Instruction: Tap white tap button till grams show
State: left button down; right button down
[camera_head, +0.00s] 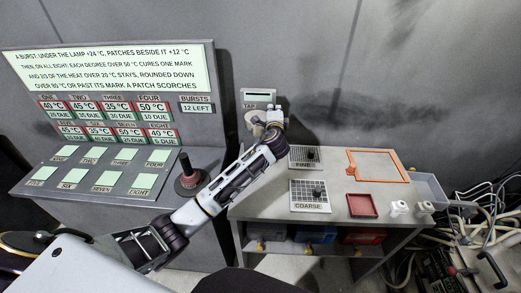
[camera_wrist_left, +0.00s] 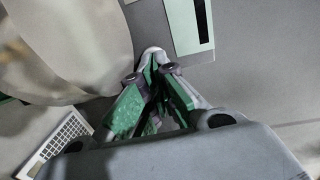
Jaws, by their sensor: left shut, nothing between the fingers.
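The scale panel labelled TAP (camera_head: 249,105) is on the rear wall, with a small pale display (camera_head: 258,94) at its top. In the left wrist view a pale green panel with a black bar (camera_wrist_left: 190,25) shows at the top; I can read no grams on it. My left gripper (camera_head: 262,122) is in front of this panel, below the display. In the left wrist view its green-padded fingers (camera_wrist_left: 153,56) are shut and empty, tips close together near the grey panel. I cannot make out the white tap button apart from the gripper, nor whether they touch. My right gripper is not in view.
A large beige rounded body (camera_wrist_left: 65,45) is close left of the fingers. A control desk (camera_head: 105,180) with a dark knob (camera_head: 187,175) stands left. A bench on the right holds the FINE plate (camera_head: 300,164), COARSE plate (camera_head: 309,205), red tray (camera_head: 361,206) and orange frame (camera_head: 405,166).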

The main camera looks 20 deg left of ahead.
pick_arm(q)
jog(key=shift+a+r, duration=0.1)
jog(key=shift+r, duration=0.15)
jog(key=f+b+v, duration=0.1)
jog(key=b+v, duration=0.2)
jog(key=v, duration=1.2)
jog(key=shift+s+a+f+n+g+h, duration=0.4)
jog(key=shift+s+a+f+n+g, duration=0.6)
jog(key=shift+s+f, duration=1.55)
jog(key=shift+s+a+f+n+g+h, duration=0.45)
jog(key=shift+s+f+n+g, duration=1)
jog(key=shift+f, duration=2.1)
jog(key=shift+s+a+f+n+g+h, duration=0.35)
jog(key=shift+s+a+f+n+g, duration=0.65)
jog(key=shift+s+f, duration=1.6)
jog(key=shift+w+d+f+g, duration=0.2)
jog(key=shift+w+f+g, duration=0.05)
jog(key=shift+w+f, duration=0.25)
